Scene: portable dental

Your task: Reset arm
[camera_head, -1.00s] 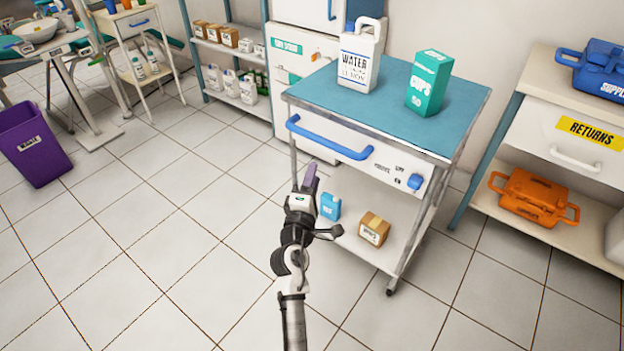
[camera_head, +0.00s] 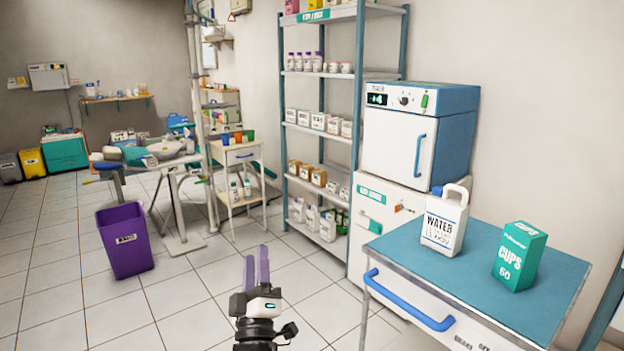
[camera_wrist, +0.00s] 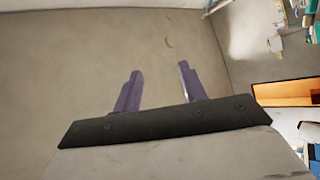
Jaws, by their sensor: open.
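My gripper (camera_head: 256,268) has two purple fingers and points up at the lower middle of the head view, over the tiled floor. In the wrist view its fingers (camera_wrist: 158,88) stand apart with nothing between them. Beyond them is a plain wall. The gripper is clear of the blue-topped cart and touches nothing that I can see. The rest of my arm is mostly below the head view's edge.
The cart (camera_head: 396,243) at right carries a white water jug (camera_head: 444,222) and a teal cups box (camera_head: 520,258). A purple bin (camera_head: 125,240) stands at left. A stocked shelf (camera_head: 318,150) and white cabinet (camera_head: 385,215) line the wall. Floor at front left is clear.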

